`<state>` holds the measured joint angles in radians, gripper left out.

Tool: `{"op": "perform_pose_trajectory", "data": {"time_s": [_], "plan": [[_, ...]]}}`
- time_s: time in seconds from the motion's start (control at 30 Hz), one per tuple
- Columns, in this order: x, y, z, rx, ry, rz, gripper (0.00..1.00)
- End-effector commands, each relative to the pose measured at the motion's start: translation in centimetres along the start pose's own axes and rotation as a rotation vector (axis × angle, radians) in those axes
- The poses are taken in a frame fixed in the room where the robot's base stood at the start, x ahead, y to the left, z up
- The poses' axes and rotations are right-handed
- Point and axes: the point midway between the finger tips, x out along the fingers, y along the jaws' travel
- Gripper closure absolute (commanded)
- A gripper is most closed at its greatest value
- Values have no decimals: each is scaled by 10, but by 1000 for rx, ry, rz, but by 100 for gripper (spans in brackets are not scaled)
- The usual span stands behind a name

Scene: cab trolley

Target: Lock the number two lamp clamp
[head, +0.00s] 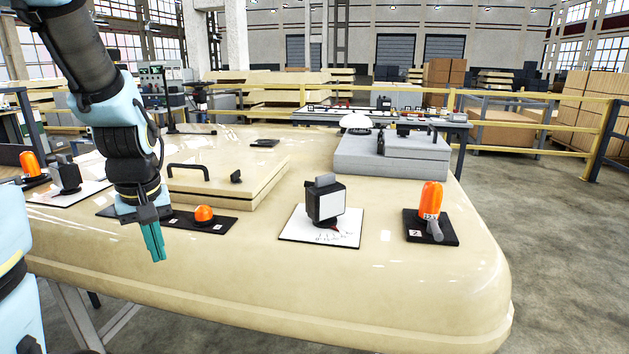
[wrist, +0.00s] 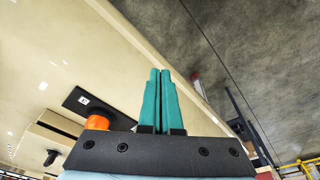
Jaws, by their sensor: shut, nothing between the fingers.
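The number two lamp (head: 431,200) is an orange cylinder standing upright on a black base plate (head: 440,241) with a white "2" label, at the right of the tabletop in the head view. Its clamp has a grey lever (head: 435,229) at the lamp's foot, slanting down toward the front right. I cannot tell from this view how the clamp is set. My gripper (head: 155,243) has teal fingers, shut and empty, pointing down near the table's front edge, well left of the lamp. The fingers also show shut in the wrist view (wrist: 159,98).
A camera-like box (head: 325,203) on a white plate stands between my gripper and the lamp. An orange knob (head: 204,213) on a black plate is just right of my gripper. Another orange lamp (head: 31,164) is at far left. A raised hatch (head: 225,182) lies behind.

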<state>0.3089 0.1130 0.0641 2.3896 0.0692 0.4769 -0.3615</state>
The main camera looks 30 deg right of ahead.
Motion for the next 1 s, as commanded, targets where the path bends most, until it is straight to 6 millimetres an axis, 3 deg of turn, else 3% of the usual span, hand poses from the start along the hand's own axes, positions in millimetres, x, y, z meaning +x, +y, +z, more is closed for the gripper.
{"op": "perform_pose_trajectory", "data": {"time_s": [0.2, 0.37, 0.5, 0.8, 1.0], "plan": [[-11, 80, -51, -161, 59, -17, 100], [-21, 145, -76, -292, 123, -19, 100], [-33, 209, -88, -408, 192, -2, 100], [-68, 341, -80, -631, 339, 99, 100], [-83, 386, -66, -712, 386, 159, 100]]}}
